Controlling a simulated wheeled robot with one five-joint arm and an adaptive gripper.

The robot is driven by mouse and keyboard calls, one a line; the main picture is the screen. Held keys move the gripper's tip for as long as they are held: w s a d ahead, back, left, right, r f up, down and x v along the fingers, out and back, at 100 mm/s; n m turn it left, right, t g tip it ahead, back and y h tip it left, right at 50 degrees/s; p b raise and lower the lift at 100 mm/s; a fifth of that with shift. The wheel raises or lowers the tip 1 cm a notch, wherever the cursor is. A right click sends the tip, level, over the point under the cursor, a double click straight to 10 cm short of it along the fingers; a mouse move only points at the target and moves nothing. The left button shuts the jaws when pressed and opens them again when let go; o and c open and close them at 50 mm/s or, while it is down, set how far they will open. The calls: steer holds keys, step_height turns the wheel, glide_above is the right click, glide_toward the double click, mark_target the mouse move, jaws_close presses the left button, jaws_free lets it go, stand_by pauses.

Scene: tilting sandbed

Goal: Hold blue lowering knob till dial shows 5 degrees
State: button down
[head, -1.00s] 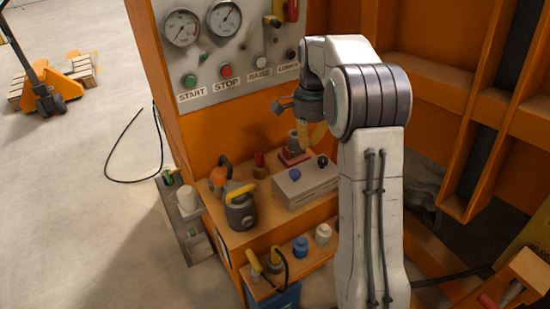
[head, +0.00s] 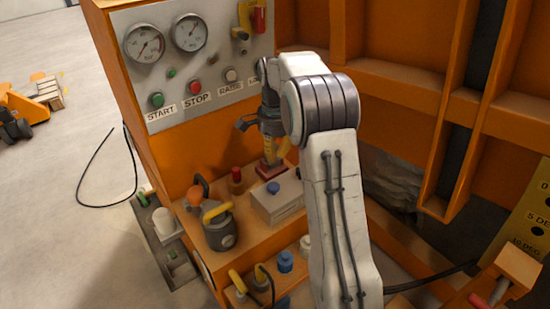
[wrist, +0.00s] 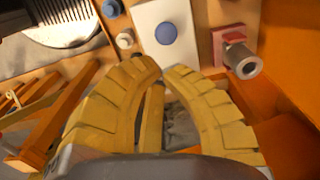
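A blue knob (head: 272,188) sits on top of a pale box (head: 283,203) on the orange ledge. In the wrist view a round blue knob (wrist: 166,33) shows on a white box, just beyond my fingertips and apart from them. The panel label at the right, partly reading LO (head: 253,82), is cut off by my arm. A yellow scale plate (head: 534,222) with 0, 5 DEG and 10 DEG marks stands at the right edge; no pointer is clear. My gripper (wrist: 162,70) has yellow fingers with a narrow gap between the tips and holds nothing.
A panel holds two round gauges (head: 145,43), a green START button (head: 157,99) and a red STOP button (head: 195,87). A grey pot with a yellow handle (head: 219,230) stands left of the box. A blue-capped jar (head: 286,262) sits lower. A red block (wrist: 232,38) is beside the box.

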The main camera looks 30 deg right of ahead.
mark_target(275, 188)
step_height(275, 188, down, 12)
steer(key=shift+r+b, duration=0.1)
steer(key=shift+b, duration=1)
